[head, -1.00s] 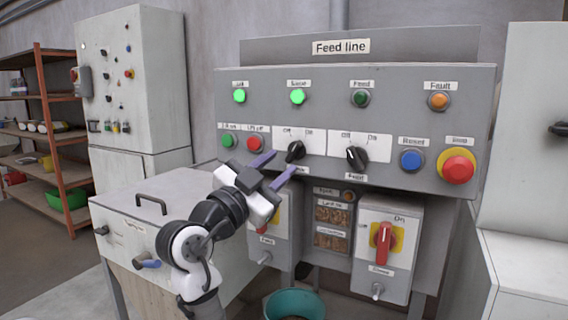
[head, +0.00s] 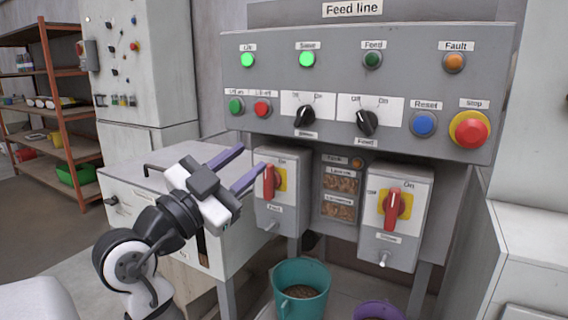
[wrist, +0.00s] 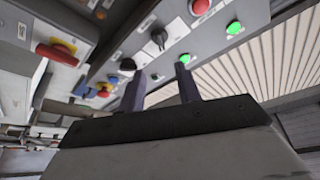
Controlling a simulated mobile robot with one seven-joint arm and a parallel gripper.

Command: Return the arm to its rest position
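My gripper (head: 246,170) is open and empty in the head view, with its two purple fingers apart. It is in front of the panel's lower left part, left of the left red-handled switch box (head: 282,190); the right fingertip overlaps that box's left edge in the picture. I cannot tell whether they touch. In the wrist view the fingers (wrist: 160,82) also stand apart with nothing between them. My arm reaches in from the lower left and is bent.
The Feed line panel (head: 400,85) has two lit green lamps, two black selector knobs and a red stop button (head: 471,130). A second switch box (head: 394,215) hangs at right. A teal bucket (head: 301,290) and a purple bucket (head: 378,310) stand below. Shelves are at far left.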

